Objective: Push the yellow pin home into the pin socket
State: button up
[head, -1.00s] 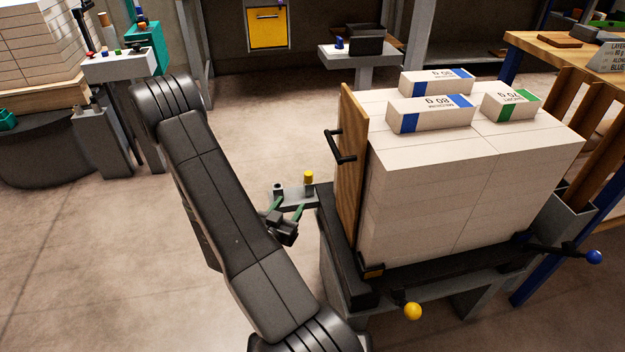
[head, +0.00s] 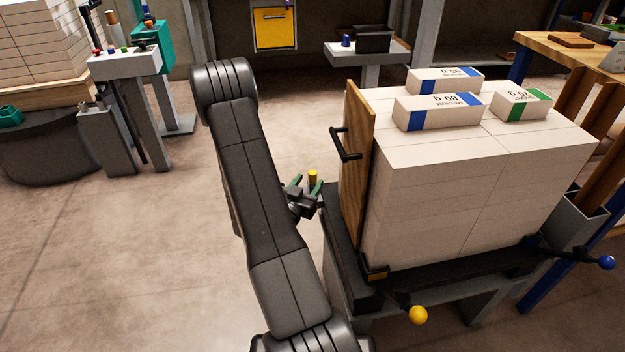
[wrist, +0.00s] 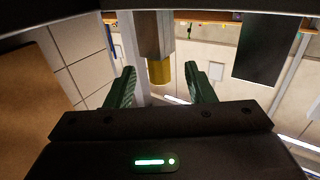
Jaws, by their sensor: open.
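My gripper (head: 306,182) is open, with green fingers. In the wrist view its fingertips (wrist: 160,70) lie one on each side of the pin, with a gap on both sides. The small bracket under the pin is mostly hidden by my gripper in the head view.
A wooden end board (head: 356,165) with a black handle (head: 343,146) stands right of the pin, against the ream stack (head: 470,180). A yellow-knobbed lever (head: 418,315) juts out at the front. The floor left of my arm is clear.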

aim_at(311, 179)
jog(key=x, duration=0.3)
jog(key=shift+w+d, duration=0.15)
jog(key=shift+w, duration=0.05)
grip_shut()
jog(key=shift+r, duration=0.1)
